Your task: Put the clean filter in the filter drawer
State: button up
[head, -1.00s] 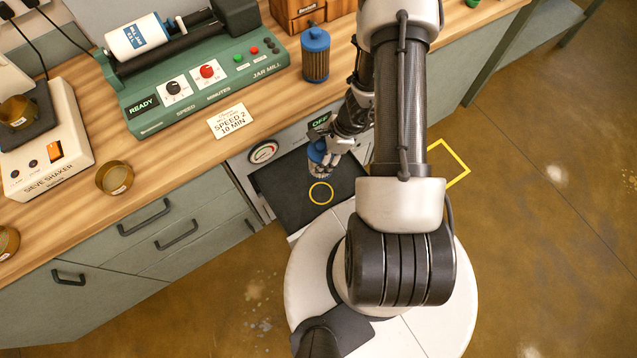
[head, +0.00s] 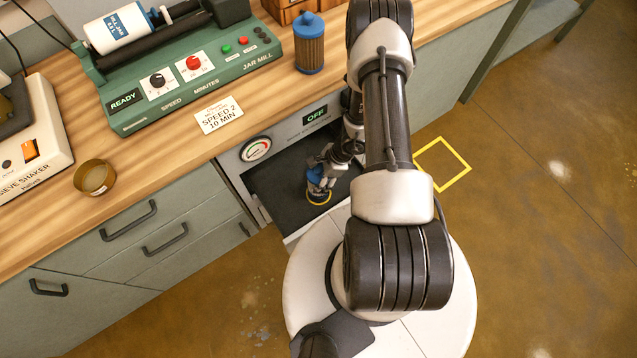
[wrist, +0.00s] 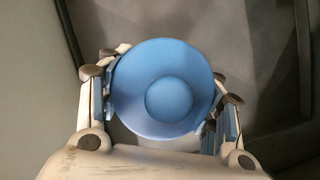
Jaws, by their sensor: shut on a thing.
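My gripper (head: 319,171) is shut on a blue-capped filter (head: 316,184) and holds it upright inside the open filter drawer (head: 272,178). The filter stands over the yellow ring (head: 317,202) marked on the dark drawer floor and hides part of it. I cannot tell whether its base touches the floor. In the wrist view the round blue cap (wrist: 168,88) fills the space between my two fingers (wrist: 165,98); the filter's body is hidden beneath the cap. A second blue-capped filter with a brown, dirty-looking body (head: 309,50) stands on the counter.
The jar mill (head: 190,75) and a card (head: 219,116) are on the wooden counter above the drawer. A sieve shaker (head: 40,135) and a brass sieve (head: 95,177) are at the left. A gauge (head: 256,149) and an OFF display (head: 315,115) sit above the drawer.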

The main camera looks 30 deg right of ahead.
jog(key=shift+f+b, duration=0.6)
jog(key=shift+f, duration=1.2)
jog(key=shift+f, duration=0.15)
jog(key=o, duration=1.2)
jog(key=p+v, duration=0.4)
jog(key=v, duration=0.8)
jog(key=shift+a, duration=0.1)
